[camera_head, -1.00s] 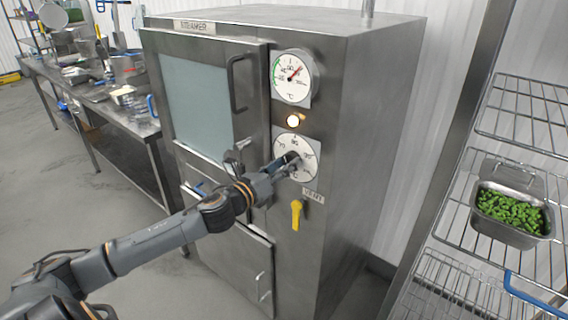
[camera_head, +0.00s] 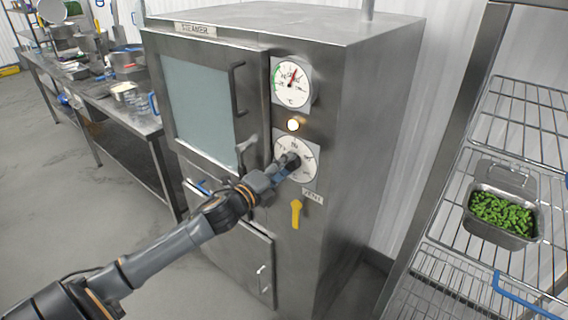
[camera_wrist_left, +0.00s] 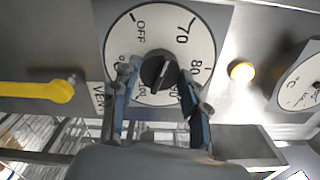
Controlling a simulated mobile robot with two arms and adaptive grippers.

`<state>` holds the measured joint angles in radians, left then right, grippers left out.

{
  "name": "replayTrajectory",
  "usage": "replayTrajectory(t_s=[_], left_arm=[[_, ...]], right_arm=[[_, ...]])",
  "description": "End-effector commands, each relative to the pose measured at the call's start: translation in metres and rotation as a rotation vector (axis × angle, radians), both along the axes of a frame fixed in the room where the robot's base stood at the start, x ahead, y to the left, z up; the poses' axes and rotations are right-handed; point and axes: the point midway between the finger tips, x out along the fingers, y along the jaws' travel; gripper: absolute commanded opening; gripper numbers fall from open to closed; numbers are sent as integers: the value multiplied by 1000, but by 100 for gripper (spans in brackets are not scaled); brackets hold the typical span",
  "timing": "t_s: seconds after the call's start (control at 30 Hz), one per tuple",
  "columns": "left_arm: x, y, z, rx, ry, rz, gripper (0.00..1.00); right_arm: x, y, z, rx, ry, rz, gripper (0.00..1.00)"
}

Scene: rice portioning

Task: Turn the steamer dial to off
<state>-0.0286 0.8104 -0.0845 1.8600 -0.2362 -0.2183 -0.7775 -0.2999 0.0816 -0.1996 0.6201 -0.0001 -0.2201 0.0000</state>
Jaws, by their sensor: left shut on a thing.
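The steamer dial is a round white plate (camera_head: 309,172) with a black knob (camera_wrist_left: 158,69), on the front of the steel steamer (camera_head: 365,130). In the left wrist view the plate (camera_wrist_left: 150,18) reads OFF at upper left, 70 at upper right and 80 at right; lower numbers are partly covered by the fingers. My left gripper (camera_head: 289,162) is at the dial, its two fingers shut on the knob, one on each side, as the left wrist view shows (camera_wrist_left: 158,92). The knob's exact pointing is hard to tell. My right gripper is not in view.
A temperature gauge (camera_head: 291,84) and a lit lamp (camera_head: 293,125) sit above the dial. A yellow vent handle (camera_head: 296,213) sits below it. The steamer door handle (camera_head: 238,88) is to the left. A wire rack (camera_head: 520,130) with a pan of green vegetables (camera_head: 503,212) stands at right.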

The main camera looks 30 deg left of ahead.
Motion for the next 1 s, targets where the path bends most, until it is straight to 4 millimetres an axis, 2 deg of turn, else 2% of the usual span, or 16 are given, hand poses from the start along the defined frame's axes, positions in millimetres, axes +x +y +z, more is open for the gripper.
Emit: replayTrajectory(t_s=[0.6, 1.0], left_arm=[[0, 1, 2, -567, 44, 3, 13], [0, 1, 1, -791, 61, 3, 13]], right_arm=[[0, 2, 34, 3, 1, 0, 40], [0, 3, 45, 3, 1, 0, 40]])
